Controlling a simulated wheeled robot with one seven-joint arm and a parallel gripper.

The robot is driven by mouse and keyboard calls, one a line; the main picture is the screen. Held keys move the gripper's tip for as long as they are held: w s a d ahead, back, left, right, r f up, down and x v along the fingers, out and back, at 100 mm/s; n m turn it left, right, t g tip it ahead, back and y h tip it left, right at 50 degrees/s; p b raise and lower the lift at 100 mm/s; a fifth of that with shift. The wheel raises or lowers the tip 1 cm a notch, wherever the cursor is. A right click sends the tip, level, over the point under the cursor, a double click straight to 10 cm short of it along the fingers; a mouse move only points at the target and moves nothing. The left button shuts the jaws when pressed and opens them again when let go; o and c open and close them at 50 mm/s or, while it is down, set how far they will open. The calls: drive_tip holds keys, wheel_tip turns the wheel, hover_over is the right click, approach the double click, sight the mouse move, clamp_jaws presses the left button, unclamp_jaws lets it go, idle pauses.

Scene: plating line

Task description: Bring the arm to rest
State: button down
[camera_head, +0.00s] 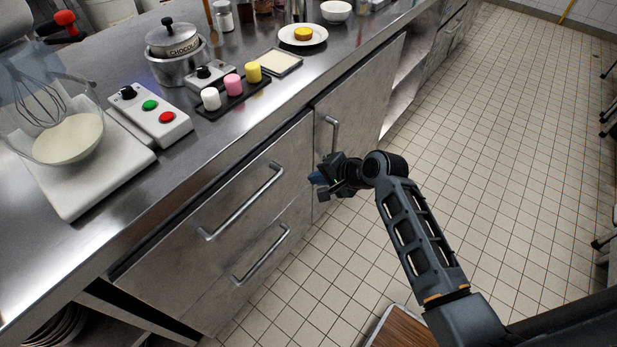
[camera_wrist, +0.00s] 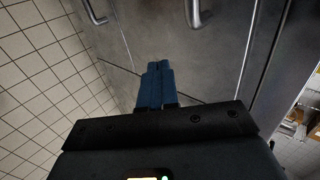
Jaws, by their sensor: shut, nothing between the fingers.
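My gripper (camera_head: 316,186) is in front of the steel cabinet under the counter, below the counter's edge, near the upright door handle (camera_head: 334,134). My arm reaches to it from the lower right of the head view. In the wrist view the blue fingers (camera_wrist: 155,84) are together with nothing between them. Behind them is the grey cabinet front (camera_wrist: 190,70).
The steel counter (camera_head: 200,160) holds a mixer bowl (camera_head: 66,140), a button box (camera_head: 150,115), a tray with white, pink and yellow pieces, a chocolate pot (camera_head: 178,68), and a plate (camera_head: 318,36) with a yellow item. Drawer handles (camera_head: 243,203) stick out.

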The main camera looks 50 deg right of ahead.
drive_tip(key=shift+s+r, duration=0.35)
drive_tip(key=shift+s, duration=0.1)
drive_tip(key=s+a+r+n+t+h, duration=0.1)
drive_tip(key=s+a+r+n+h, duration=0.1)
drive_tip(key=s+a+n, duration=0.85)
drive_tip(key=s+a+r+n+t+y, duration=0.1)
drive_tip(key=s+a+r+n+t, duration=0.1)
drive_tip(key=s+r, duration=0.6)
drive_tip(key=s+a+r+n+t+y, duration=0.1)
drive_tip(key=s+a+r+n+t, duration=0.1)
drive_tip(key=s+a+r+n, duration=0.3)
drive_tip(key=s+a+r, duration=0.2)
drive_tip(key=s+r, duration=0.2)
drive_tip(key=r, duration=0.1)
drive_tip(key=shift+s+r, duration=0.15)
drive_tip(key=shift+r, duration=0.25)
